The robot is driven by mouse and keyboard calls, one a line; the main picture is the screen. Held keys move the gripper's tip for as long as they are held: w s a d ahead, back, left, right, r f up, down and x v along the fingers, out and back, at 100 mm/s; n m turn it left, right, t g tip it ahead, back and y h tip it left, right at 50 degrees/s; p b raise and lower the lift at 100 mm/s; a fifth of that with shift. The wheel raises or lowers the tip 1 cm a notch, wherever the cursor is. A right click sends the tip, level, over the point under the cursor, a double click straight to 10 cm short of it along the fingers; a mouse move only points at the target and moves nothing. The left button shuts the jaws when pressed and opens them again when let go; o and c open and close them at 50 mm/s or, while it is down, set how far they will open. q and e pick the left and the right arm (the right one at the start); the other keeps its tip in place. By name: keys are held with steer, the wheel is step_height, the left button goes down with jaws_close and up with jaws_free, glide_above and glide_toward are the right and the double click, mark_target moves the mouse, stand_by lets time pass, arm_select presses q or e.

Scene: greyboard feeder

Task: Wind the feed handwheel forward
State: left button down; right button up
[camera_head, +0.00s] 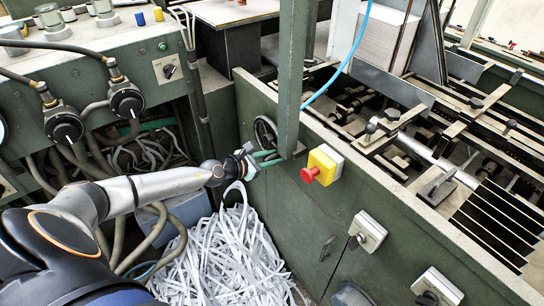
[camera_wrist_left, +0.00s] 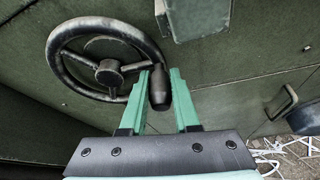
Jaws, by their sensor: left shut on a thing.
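The feed handwheel (camera_head: 265,132) is a dark spoked wheel on the green side panel of the machine. In the left wrist view the handwheel (camera_wrist_left: 68,42) shows at the upper left with its hub, and its dark crank knob (camera_wrist_left: 159,88) stands out from the rim at the right. My left gripper (camera_head: 268,159) reaches the wheel's lower edge. In the left wrist view the green fingers of my left gripper (camera_wrist_left: 160,90) stand on both sides of the knob and are shut on it. A green post hides part of the wheel's surroundings in the head view. My right gripper is not in view.
A yellow box with a red emergency button (camera_head: 322,166) is on the panel, right of the gripper. A pile of white paper strips (camera_head: 230,255) lies below my left arm. A control cabinet with dials (camera_head: 90,90) stands at the left. A green post (camera_head: 295,75) rises close beside the wheel.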

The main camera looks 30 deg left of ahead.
arm_select(q)
steer(key=shift+s+d+f, duration=0.1)
steer(key=shift+f, duration=0.05)
steer(key=c, duration=0.7)
jaws_free()
steer(key=shift+o, duration=0.2)
steer(key=shift+s+r, duration=0.15)
steer(key=shift+r, duration=0.1)
steer(key=v, duration=1.2)
steer(key=shift+b, duration=0.35)
